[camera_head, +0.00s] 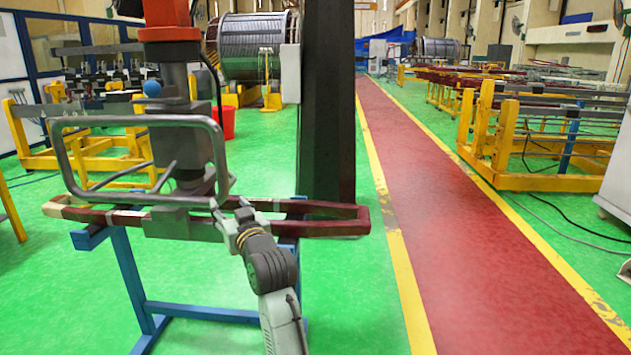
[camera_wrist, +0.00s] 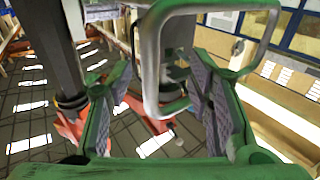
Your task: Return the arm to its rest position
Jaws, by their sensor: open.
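My gripper (camera_head: 230,213) is at the lower right corner of a grey metal loop handle (camera_head: 140,121) in the head view. In the wrist view my gripper (camera_wrist: 160,85) has its two fingers spread. The handle (camera_wrist: 152,65) rises between and beyond them, and I cannot tell whether a finger touches it. The handle belongs to an upright tool with a grey body (camera_head: 190,135) and an orange-red top (camera_head: 170,20). My arm reaches up from the bottom of the head view.
A long dark-red coil bar (camera_head: 335,228) lies across a blue stand (camera_head: 135,285), below the handle. A dark column (camera_head: 328,110) stands close behind. Yellow racks (camera_head: 500,140) are at the right. The red walkway (camera_head: 440,240) is clear.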

